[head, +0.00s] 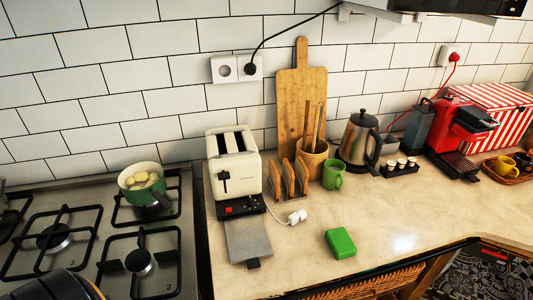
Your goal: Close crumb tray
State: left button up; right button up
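A cream toaster (232,167) with two top slots and a dark lever stands upright on the counter, left of the middle. Its black base has a red button. The crumb tray (247,237), a flat grey plate, sticks out from the toaster's base toward the counter's front edge. A small dark tab (253,263) is on the tray's front end. The tray's rear end is hidden under the toaster.
A gas hob (185,262) with a green pot (139,182) is left of the toaster. A toast rack (287,180), a white plug (297,217) and a green block (341,243) lie to the right. A green mug (333,175) and kettle (358,140) stand farther back. Counter right of the green block is clear.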

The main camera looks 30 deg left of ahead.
aim_at(248, 241)
jog(key=j+u, duration=0.15)
jog(key=u, duration=0.9)
